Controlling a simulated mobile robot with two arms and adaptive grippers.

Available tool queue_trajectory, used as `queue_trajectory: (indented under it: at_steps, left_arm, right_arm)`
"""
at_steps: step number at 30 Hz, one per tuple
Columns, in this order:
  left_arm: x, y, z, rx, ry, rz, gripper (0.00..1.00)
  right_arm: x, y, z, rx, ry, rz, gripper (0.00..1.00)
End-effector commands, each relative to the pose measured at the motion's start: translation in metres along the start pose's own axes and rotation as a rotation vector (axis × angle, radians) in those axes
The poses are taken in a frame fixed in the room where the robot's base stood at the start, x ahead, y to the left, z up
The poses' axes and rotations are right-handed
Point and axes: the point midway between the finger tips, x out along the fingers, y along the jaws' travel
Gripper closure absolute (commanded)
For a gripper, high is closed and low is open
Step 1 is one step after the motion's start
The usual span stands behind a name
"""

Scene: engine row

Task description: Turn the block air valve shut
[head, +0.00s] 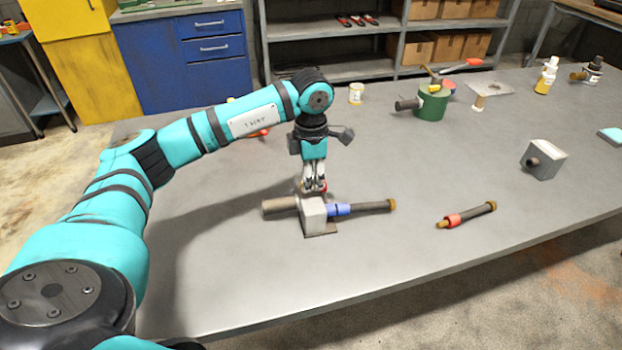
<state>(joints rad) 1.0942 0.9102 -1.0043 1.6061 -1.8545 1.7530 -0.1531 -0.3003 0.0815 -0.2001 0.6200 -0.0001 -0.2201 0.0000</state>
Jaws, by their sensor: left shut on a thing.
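The valve block (314,216) is a light grey box on a small flat plate on the table. A dark pipe stub sticks out on its left, and a blue collar (338,210) with a dark pipe and brass end is on its right. My left gripper (315,186) points straight down at the top of the block. It is shut on the block air valve's handle, of which only a bit of red shows between and beside the fingers. The fingers hide most of the handle, so its angle cannot be told. My right gripper is not in view.
A loose pipe with a red collar (467,215) lies to the right. A grey block (543,160) with a dark port stands farther right. A green canister (431,101), a white cup (356,94) and bottles stand at the back. The table front is clear.

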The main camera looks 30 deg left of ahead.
Motion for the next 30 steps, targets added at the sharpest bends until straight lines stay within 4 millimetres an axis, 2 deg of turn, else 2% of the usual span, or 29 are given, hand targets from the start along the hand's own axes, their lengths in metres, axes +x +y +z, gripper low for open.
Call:
queue_trajectory:
  at_steps: [7,8,12,20,23,26,30]
  left_arm:
    - [-0.001,0.000,0.000,-0.001,-0.002,0.001,1.00]
    - [-0.001,0.000,0.000,-0.001,-0.002,0.001,0.84]
    - [-0.001,0.000,0.000,-0.001,-0.001,0.001,0.66]
    - [-0.001,0.000,0.000,-0.001,-0.001,0.000,0.65]
    - [-0.007,0.000,0.001,-0.002,-0.002,0.002,0.65]
    - [-0.021,0.001,0.001,-0.001,-0.004,0.002,0.65]
    - [-0.051,0.001,0.001,-0.001,-0.005,0.004,0.65]
  right_arm:
    - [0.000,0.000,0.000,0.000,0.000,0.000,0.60]
    - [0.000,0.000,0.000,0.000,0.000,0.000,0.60]
    - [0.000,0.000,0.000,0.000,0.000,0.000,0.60]
    - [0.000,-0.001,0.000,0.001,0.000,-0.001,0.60]
    - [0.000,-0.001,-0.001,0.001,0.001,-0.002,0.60]
    - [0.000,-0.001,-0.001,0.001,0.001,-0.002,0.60]
    - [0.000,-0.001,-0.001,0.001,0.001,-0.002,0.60]
